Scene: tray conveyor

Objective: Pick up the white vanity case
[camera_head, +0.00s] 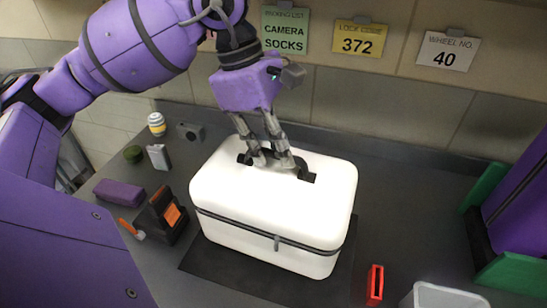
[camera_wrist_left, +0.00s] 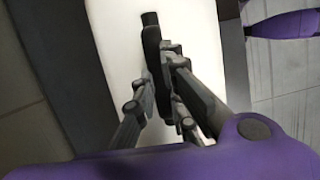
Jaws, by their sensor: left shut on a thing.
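The white vanity case (camera_head: 285,207) stands closed on a dark mat (camera_head: 215,264) on the grey counter, with a dark band and a front latch. Its black handle (camera_head: 305,171) is on the lid. My left gripper (camera_head: 273,163) comes down from above and is shut on the handle. In the left wrist view, the fingers of my left gripper (camera_wrist_left: 155,95) lie either side of the black handle (camera_wrist_left: 152,50), over the white lid (camera_wrist_left: 112,40). The case appears to rest on the mat. My right gripper is not seen.
Left of the case are a black and orange device (camera_head: 163,215), a purple box (camera_head: 119,192), a grey box (camera_head: 158,157) and a striped jar (camera_head: 156,124). A red item (camera_head: 375,284) and a clear tray (camera_head: 440,296) are at front right. Notes hang on the wall behind.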

